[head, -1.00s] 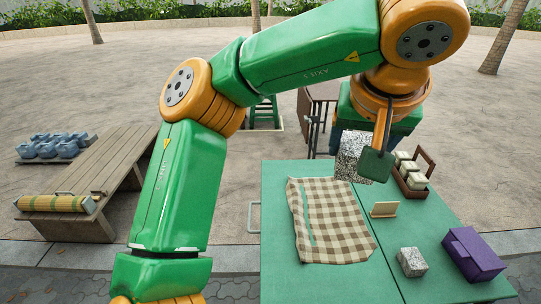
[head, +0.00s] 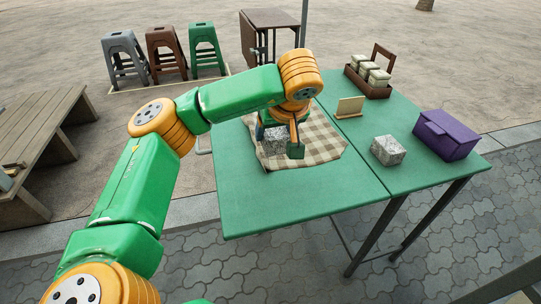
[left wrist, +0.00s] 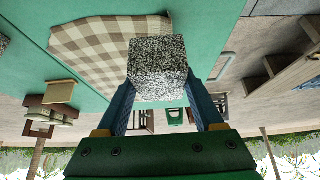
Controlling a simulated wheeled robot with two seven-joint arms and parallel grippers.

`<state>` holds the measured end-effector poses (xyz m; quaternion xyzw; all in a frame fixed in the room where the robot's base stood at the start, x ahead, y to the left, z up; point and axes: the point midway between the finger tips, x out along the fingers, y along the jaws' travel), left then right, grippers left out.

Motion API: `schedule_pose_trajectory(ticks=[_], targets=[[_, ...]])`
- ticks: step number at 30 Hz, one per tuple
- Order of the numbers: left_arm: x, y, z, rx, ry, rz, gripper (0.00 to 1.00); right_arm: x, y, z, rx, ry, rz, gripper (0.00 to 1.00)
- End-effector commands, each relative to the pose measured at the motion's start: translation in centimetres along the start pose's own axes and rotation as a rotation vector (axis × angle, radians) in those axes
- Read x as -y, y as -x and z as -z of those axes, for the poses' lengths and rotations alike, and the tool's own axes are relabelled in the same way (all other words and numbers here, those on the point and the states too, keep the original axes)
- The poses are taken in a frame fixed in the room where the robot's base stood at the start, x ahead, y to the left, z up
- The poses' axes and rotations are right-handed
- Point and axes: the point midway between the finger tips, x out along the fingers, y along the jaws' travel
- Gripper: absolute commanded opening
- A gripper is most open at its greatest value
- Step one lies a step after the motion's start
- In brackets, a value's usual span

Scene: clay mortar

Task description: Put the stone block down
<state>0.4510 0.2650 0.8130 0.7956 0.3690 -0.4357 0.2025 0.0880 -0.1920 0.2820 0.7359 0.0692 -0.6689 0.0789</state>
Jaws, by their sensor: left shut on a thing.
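My left gripper (head: 279,142) is shut on a speckled grey stone block (head: 274,139), over the brown-and-cream checked cloth (head: 322,143) on the green table (head: 270,205). In the left wrist view the block (left wrist: 158,66) sits between the two blue fingers, with the cloth (left wrist: 95,48) behind it. I cannot tell whether the block touches the cloth. A second speckled stone block (head: 388,150) stands on the right part of the table, apart from the gripper. My right gripper is not in view.
A purple box (head: 446,134), a small wooden stand (head: 350,107) and a wooden caddy with pale jars (head: 368,78) stand on the right of the table. The table's front left is bare. Stools (head: 165,50) and a wooden bench (head: 40,130) stand beyond the table.

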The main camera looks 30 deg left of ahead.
Motion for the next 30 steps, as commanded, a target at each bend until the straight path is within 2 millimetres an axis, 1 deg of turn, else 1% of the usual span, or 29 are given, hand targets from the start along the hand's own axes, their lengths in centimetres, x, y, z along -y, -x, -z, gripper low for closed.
schedule_pose_trajectory(ticks=[1,3,10,11,13,15,21,30], targets=[[0.1,-1.5,0.1,0.000,-0.001,0.006,0.00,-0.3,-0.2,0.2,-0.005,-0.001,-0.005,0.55],[-0.1,-3.2,0.3,0.000,-0.002,0.004,0.00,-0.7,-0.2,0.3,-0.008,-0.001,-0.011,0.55],[-0.2,-6.1,0.8,-0.002,-0.002,0.001,0.00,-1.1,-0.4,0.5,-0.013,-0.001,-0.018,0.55],[-0.2,-6.7,0.6,-0.002,-0.005,0.001,0.00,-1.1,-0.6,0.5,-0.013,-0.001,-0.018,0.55],[-0.2,-8.0,-0.3,-0.002,-0.006,0.001,0.00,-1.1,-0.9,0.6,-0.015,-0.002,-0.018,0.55],[-0.2,-8.7,-0.9,-0.002,-0.006,0.001,0.00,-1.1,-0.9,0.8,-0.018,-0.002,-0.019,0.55],[-0.3,-8.7,-0.9,-0.002,-0.004,-0.001,0.00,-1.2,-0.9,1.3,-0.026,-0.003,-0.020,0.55],[-0.2,-9.4,-1.4,-0.002,-0.004,0.000,0.00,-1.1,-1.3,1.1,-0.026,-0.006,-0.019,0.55]])
